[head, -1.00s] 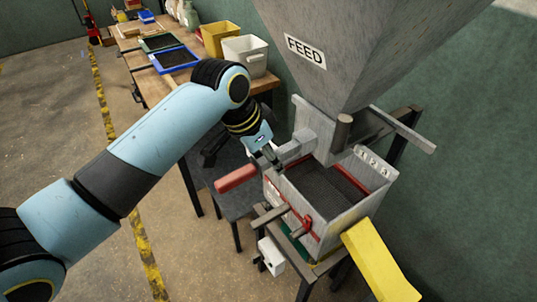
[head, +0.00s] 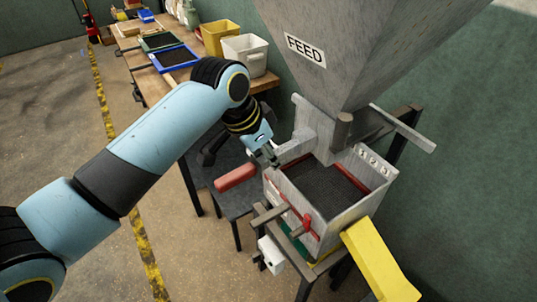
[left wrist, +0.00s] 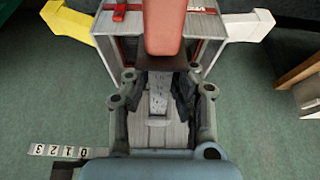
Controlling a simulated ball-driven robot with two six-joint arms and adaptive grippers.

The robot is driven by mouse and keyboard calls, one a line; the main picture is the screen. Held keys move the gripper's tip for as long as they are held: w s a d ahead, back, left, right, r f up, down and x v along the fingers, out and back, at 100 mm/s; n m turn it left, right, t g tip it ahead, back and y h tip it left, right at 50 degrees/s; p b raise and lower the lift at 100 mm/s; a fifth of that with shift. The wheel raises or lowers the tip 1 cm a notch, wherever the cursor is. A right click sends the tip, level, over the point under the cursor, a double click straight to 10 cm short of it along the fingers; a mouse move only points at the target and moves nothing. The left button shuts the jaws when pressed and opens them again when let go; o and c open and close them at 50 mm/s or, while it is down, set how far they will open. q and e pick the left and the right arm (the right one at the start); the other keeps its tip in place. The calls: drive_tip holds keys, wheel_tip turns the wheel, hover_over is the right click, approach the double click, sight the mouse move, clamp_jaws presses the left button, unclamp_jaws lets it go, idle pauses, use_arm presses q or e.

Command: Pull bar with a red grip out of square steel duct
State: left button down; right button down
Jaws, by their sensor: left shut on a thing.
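The bar has a red grip (head: 236,178) that sticks out to the left of the hopper stand. Its grey shank (head: 292,150) runs right toward the square steel duct (head: 314,130) below the hopper. My left gripper (head: 268,158) is at the shank between the grip and the duct. In the left wrist view the red grip (left wrist: 165,28) is at the top centre, and my left gripper (left wrist: 158,95) is shut on the grey shank between its dark fingers. How much of the bar is inside the duct is hidden. My right gripper is not in view.
A grey hopper marked FEED (head: 350,45) stands over an open box (head: 300,205) with dark fill and red lines. A yellow chute (head: 378,262) is at its right. A bench (head: 165,85) with trays and bins is behind. Floor is open at the left.

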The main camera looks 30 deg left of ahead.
sight(226, 178)
use_arm(q)
drive_tip(key=shift+s+a, duration=0.65)
drive_tip(key=shift+s, duration=0.9)
drive_tip(key=shift+s+a, duration=0.6)
drive_tip(key=shift+s, duration=0.9)
drive_tip(key=shift+s+a, duration=0.65)
drive_tip(key=shift+s, duration=0.9)
drive_tip(key=shift+s+a, duration=0.25)
drive_tip(key=shift+s, duration=0.35)
drive_tip(key=shift+s+a, duration=0.3)
drive_tip(key=shift+s, duration=0.35)
drive_tip(key=shift+s+a, duration=0.25)
drive_tip(key=shift+s, duration=0.35)
